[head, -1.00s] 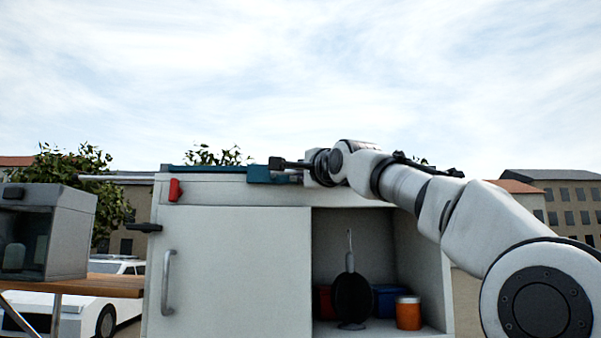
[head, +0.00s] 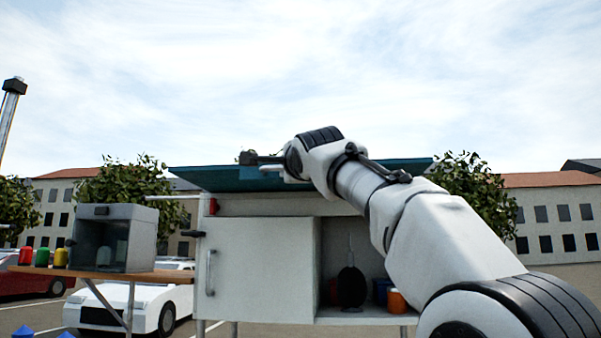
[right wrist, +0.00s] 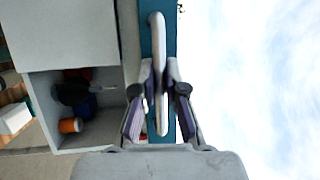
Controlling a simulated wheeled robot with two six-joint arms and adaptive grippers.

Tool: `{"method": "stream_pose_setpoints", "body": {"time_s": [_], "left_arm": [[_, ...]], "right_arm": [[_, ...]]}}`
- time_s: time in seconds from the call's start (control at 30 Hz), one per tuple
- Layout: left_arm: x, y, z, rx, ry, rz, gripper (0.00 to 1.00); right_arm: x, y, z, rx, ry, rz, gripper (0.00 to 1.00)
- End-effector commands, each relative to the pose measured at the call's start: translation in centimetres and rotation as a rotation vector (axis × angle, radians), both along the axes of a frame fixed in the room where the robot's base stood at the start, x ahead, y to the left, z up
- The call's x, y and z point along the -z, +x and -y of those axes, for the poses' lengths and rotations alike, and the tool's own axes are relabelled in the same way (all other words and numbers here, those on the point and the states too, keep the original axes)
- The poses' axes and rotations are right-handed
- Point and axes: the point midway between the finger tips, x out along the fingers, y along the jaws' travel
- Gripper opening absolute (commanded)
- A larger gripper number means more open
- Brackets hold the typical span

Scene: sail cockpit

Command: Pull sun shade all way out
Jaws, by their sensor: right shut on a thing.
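The sun shade (head: 225,180) is a teal panel at the top of the white cabinet. It sticks out from the cabinet top toward me, and its underside shows. In the right wrist view the shade (right wrist: 171,35) is a teal strip behind a pale handle bar (right wrist: 157,35). My right gripper (head: 247,158) is at the shade's front edge, left of its middle. In the right wrist view its fingers (right wrist: 160,72) are shut on the handle bar. My right arm hides part of the shade's right side. My left gripper is not in view.
The white cabinet (head: 255,260) has a closed left door and an open right compartment with a dark pan (head: 351,290) and an orange jar (head: 397,301). A grey box (head: 125,212) stands on a wooden table (head: 165,276) at left. Cars and buildings are behind.

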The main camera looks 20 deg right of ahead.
Motion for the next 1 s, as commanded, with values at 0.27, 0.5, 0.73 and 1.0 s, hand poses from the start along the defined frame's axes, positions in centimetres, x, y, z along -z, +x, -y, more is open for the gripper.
{"method": "stream_pose_setpoints", "body": {"time_s": [0.27,0.5,0.73,1.0], "left_arm": [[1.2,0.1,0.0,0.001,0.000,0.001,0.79],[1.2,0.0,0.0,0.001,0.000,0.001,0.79],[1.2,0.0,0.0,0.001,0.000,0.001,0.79],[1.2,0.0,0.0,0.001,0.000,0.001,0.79]], "right_arm": [[-0.6,-1.9,-1.1,-0.002,-0.002,0.015,0.00],[-0.6,-2.0,-1.1,-0.002,-0.001,0.013,0.00],[-0.6,-2.0,-1.1,-0.002,-0.002,0.013,0.37],[-0.5,-1.9,-1.1,-0.002,-0.002,0.012,0.37]]}}
